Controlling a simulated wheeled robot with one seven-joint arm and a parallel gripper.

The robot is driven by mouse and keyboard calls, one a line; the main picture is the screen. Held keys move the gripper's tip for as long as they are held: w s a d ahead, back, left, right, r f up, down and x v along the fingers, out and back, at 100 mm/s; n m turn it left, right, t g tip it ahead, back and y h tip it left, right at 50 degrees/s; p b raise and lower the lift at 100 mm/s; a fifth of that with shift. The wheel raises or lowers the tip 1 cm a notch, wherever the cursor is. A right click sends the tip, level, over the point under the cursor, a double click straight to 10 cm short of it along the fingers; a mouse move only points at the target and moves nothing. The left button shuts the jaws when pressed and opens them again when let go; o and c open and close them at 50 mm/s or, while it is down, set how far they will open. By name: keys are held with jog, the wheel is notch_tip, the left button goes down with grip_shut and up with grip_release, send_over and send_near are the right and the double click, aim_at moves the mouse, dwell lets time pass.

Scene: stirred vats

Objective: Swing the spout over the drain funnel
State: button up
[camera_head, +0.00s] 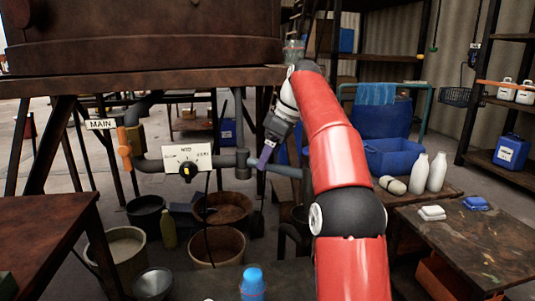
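A grey pipe runs under the big rusty vat (150,45) to an upright joint (242,160). A grey-blue pipe length, which looks like the spout (287,171), reaches right from that joint; its end is hidden behind my red arm. A purple handle-like piece (264,156) stands tilted by the joint. My gripper (268,143) points down at this purple piece, close to or touching it; whether the fingers are closed on it is too small to tell. A round grey metal bowl shape (152,283) at the lower left may be the drain funnel; I cannot be sure.
An orange valve handle (124,148) by the MAIN sign (101,124) and a dial plate (187,158) sit on the pipe. Buckets (216,248) stand below. A blue-capped bottle (252,284) is in front. A table with white bottles (437,172) stands right.

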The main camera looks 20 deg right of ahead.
jog(key=shift+w+d+r+n, duration=0.15)
jog(key=shift+w+d+n, duration=0.1)
jog(key=shift+d+n, duration=0.05)
dwell(0.4)
jog(key=o, duration=1.2)
jog(key=shift+d+r, duration=0.2)
jog(key=shift+r, duration=0.25)
jog(key=s+d, duration=0.2)
jog(key=d, duration=0.1)
jog(key=s+d+b, duration=0.1)
jog(key=s+d, duration=0.1)
jog(key=d, duration=0.1)
jog(key=s+d, duration=0.3)
jog(key=d, duration=0.1)
